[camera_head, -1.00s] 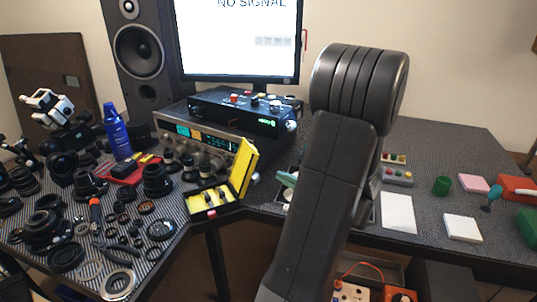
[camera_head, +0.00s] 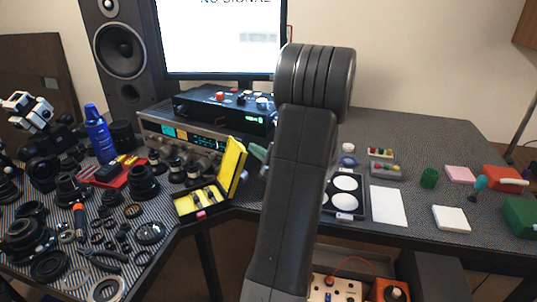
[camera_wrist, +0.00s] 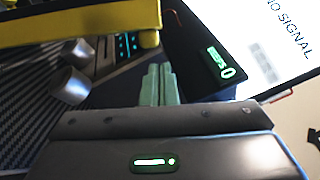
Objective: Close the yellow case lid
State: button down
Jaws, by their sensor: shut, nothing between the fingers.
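The yellow case (camera_head: 187,213) sits at the corner of the workbench, with small tools in its tray. Its yellow lid (camera_head: 232,165) stands open, raised along the right side of the tray. My gripper (camera_head: 259,152) is just right of the lid in the head view, partly hidden behind my arm. In the wrist view its pale green fingers (camera_wrist: 159,84) are shut together with nothing between them. A yellow part of the case (camera_wrist: 75,22) shows at upper left there, apart from the fingertips.
A black box with knobs (camera_head: 225,109) sits on a silver receiver (camera_head: 160,124) behind the case. Lens parts crowd the left bench. A tray with white discs (camera_head: 345,206) and a white sheet (camera_head: 388,206) lie to the right.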

jog(key=shift+s+a+r, duration=0.15)
jog(key=shift+s+a, duration=0.1)
jog(key=shift+a, duration=0.3)
jog(key=s+a+r+n+g+h+b, duration=0.1)
jog(key=s+a+n+b, duration=0.3)
jog(key=a+n+b, duration=0.35)
jog(key=s+a+n+g+h+b, duration=0.15)
jog(key=s+a+n+b, duration=0.3)
jog(key=a+b, duration=0.45)
jog(key=shift+s+a+f+n+t+h+b, duration=0.25)
jog(key=shift+s+a+f+n+h, duration=0.2)
jog(key=shift+a+f+n, duration=0.6)
jog(key=shift+s+a+f+n+t+h+b, duration=0.25)
jog(key=shift+s+a+f+n+h, duration=0.35)
jog(key=shift+f+n, duration=0.7)
jog(key=shift+s+a+f+n+t+h+b, duration=0.2)
jog(key=shift+s+a+f+n+b, duration=0.15)
jog(key=shift+a+f+n, duration=0.85)
jog(key=shift+f+m, duration=0.25)
jog(key=shift+f, duration=0.65)
